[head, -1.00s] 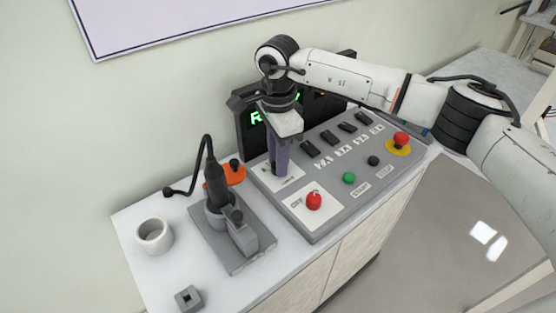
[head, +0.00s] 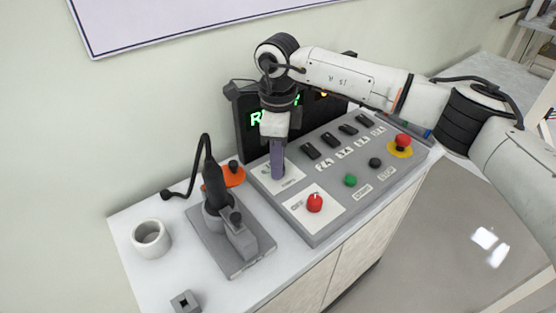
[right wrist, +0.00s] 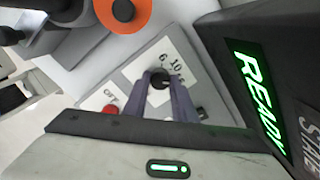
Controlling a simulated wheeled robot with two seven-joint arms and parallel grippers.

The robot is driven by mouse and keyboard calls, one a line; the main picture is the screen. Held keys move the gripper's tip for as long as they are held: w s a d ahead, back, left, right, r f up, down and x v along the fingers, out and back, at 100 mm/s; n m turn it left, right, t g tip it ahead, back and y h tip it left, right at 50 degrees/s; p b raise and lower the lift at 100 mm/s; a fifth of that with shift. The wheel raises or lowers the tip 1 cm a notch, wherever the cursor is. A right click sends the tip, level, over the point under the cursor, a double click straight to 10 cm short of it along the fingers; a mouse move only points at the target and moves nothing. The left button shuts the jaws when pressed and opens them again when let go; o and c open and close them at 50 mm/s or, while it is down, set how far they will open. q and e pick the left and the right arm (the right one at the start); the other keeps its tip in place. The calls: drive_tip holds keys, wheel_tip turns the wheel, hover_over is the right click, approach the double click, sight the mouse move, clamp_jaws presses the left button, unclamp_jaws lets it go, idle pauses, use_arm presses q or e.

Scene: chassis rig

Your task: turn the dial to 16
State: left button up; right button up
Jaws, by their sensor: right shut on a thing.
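The dial (right wrist: 160,80) is a black knob on a white plate with printed numbers, of which "6" and "10" show in the right wrist view. The white plate (head: 293,174) also shows in the head view on the grey control panel (head: 318,226), where the knob itself is hidden by my gripper. My right gripper (head: 277,172) points down at the plate. In the right wrist view its two purple fingers (right wrist: 160,92) stand on either side of the knob and are shut on it. My left gripper is not in view.
A red knob (head: 314,203), a green button (head: 350,180), a black button (head: 375,162) and a red emergency button (head: 403,141) are nearby on the panel. Behind stands a dark display (right wrist: 250,85) reading "READY". A grey tool fixture (head: 232,240) and white cup (head: 151,238) stand left.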

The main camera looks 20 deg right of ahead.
drive_tip(key=shift+r, duration=0.1)
drive_tip(key=o, duration=1)
drive_tip(key=shift+o, duration=0.2)
wheel_tip(320, 180, up, 10)
drive_tip(key=b, duration=0.1)
